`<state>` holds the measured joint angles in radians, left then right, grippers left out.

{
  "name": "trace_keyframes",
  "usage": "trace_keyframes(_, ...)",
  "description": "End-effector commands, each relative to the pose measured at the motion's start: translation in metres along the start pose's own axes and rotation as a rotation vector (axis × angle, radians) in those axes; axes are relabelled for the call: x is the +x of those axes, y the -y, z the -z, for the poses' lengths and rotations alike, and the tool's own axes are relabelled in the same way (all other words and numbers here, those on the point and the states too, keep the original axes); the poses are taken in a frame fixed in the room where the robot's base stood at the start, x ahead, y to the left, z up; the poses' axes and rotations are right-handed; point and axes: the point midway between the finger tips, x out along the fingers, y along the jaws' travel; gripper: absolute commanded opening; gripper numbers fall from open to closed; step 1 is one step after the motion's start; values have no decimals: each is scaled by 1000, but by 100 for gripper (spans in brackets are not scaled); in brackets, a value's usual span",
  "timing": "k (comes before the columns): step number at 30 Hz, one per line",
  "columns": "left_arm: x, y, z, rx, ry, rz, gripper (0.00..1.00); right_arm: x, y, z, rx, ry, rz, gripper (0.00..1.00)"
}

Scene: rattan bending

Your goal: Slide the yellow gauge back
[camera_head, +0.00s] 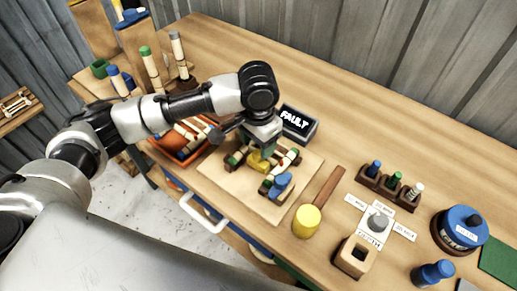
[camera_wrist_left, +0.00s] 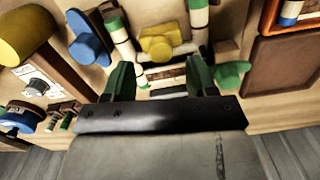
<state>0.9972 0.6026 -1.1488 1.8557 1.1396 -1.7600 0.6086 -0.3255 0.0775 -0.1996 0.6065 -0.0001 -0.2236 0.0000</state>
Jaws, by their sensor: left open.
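The yellow gauge (camera_head: 257,163) is a small yellow block in the bending jig on the light wooden board (camera_head: 230,190). In the left wrist view the yellow gauge (camera_wrist_left: 158,44) lies across pale bars, between two rattan rods with green and white bands. My left gripper (camera_head: 265,148) is over the jig, pointing down, and partly hides it. In the left wrist view its two green fingers (camera_wrist_left: 161,78) are apart with nothing held between them. The gauge shows just beyond the fingertips; I cannot tell whether they touch the jig. My right gripper is not in view.
A blue knob (camera_head: 279,183) stands on the jig's near side. A yellow-headed mallet (camera_head: 306,221) lies right of the board. A black "FAULTY" box (camera_head: 298,122) stands behind, and an orange tray (camera_head: 172,150) with rods stands left. The bench's back right (camera_head: 400,130) is clear.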

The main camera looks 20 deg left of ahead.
Motion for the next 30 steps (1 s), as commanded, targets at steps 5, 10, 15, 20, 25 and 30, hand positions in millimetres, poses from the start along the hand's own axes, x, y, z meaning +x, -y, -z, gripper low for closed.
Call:
trace_keyframes(5,28,0,0,1,2,0,57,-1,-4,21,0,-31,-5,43)
trace_keyframes(10,40,0,0,2,-1,1,57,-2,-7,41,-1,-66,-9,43)
trace_keyframes(15,42,0,0,2,-2,1,57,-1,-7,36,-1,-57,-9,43)
trace_keyframes(20,42,0,0,2,-2,1,52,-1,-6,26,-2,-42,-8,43)
trace_keyframes(25,42,0,0,2,-2,0,26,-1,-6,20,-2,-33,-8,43)
trace_keyframes(30,42,0,0,2,-2,0,0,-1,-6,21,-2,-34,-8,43)
